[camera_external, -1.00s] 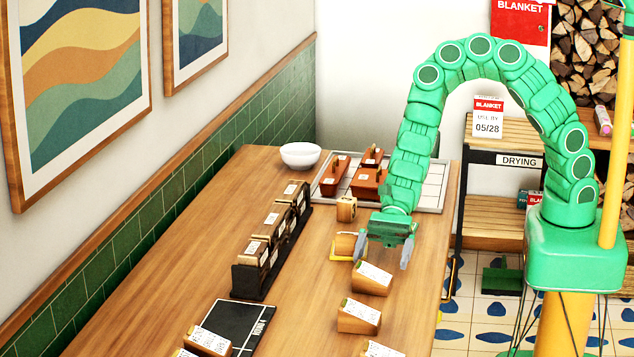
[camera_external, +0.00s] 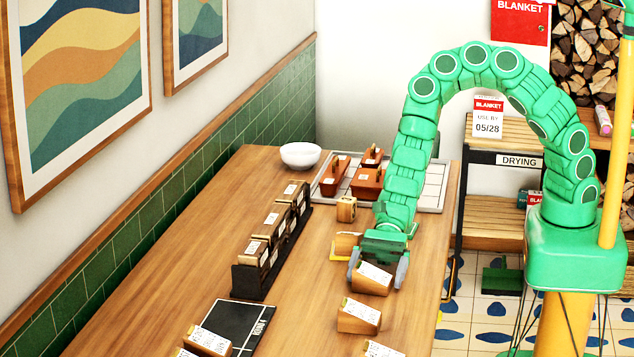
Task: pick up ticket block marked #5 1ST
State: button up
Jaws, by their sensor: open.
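Several wooden ticket blocks with white printed labels are on the wooden table; the print is too small to read, so I cannot tell which one is marked #5 1ST. My gripper (camera_external: 378,272) is open and points down over one labelled block (camera_external: 371,280) near the table's right edge. Its two grey fingers stand on either side of that block, and it does not look gripped. Another block (camera_external: 359,316) lies just in front of it. A further block (camera_external: 346,245) on a yellow base lies just behind, partly hidden by my gripper.
A dark rack (camera_external: 245,282) holds several blocks left of my gripper. A black board (camera_external: 238,325) lies at the front, with a block (camera_external: 208,341) at its left. A white bowl (camera_external: 301,155) and a tray (camera_external: 432,190) with brown holders stand at the back.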

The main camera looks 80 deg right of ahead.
jog(key=shift+c, duration=0.3)
jog(key=c, duration=0.8)
jog(key=shift+r, duration=0.1)
